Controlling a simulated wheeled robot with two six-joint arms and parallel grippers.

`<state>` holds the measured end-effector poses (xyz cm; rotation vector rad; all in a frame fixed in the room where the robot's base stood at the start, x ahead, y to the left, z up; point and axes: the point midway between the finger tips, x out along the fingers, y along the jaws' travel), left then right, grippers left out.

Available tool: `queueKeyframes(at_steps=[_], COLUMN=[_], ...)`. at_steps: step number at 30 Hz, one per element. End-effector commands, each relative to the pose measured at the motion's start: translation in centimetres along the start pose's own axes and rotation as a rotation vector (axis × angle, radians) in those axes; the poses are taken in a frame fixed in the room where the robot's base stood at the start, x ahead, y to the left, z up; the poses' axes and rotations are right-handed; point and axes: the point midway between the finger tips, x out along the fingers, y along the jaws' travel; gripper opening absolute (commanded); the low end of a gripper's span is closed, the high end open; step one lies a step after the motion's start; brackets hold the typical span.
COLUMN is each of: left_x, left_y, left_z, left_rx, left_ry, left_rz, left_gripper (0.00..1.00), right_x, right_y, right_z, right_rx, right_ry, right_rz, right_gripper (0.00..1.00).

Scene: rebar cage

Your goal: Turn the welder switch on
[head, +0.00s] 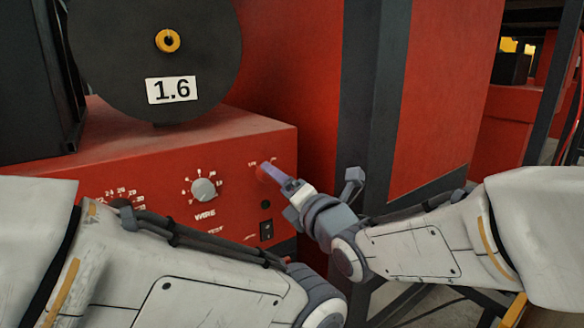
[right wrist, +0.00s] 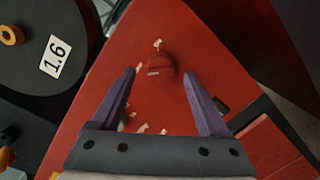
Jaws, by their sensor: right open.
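The red welder (head: 100,150) has a front panel with labels and controls. A round red switch knob (right wrist: 160,68) with a short white mark sits on the panel in the right wrist view, with small white labels around it. In the head view this knob is mostly hidden by my right gripper (head: 274,174). In the right wrist view my right gripper (right wrist: 159,76) is open, its purple fingers on either side of the knob; I cannot tell whether they touch it. A black rocker switch (head: 266,230) is lower on the panel. My left gripper is out of view.
A grey dial (head: 204,190) is left of the knob, above the word WIRE. A black wire spool (head: 200,50) marked 1.6 stands on top of the welder. A red and dark cabinet (head: 445,90) rises close on the right. My left forearm crosses the lower panel.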

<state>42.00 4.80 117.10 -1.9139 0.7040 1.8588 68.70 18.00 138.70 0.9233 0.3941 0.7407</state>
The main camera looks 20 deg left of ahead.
Motion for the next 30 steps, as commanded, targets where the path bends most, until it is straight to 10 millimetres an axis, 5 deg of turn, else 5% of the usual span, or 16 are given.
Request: queueKeyframes(at_steps=[7, 18, 24, 30], left_x=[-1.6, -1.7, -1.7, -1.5], left_y=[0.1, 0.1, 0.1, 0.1], left_z=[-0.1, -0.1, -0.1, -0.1], left_rx=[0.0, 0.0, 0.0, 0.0], left_ry=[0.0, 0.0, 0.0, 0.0], left_rz=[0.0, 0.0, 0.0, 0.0], left_gripper=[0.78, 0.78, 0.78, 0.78], right_x=[2.9, 3.3, 3.3, 3.3], right_y=[0.1, 0.0, 0.0, 0.0], right_z=[0.0, -0.1, 0.0, 0.0], right_rx=[0.0, 0.001, 0.0, 0.008], right_ry=[0.001, 0.0, 0.0, 0.0], right_rz=[-0.001, 0.0, 0.0, 0.0], right_gripper=[0.78, 0.78, 0.01, 0.0])
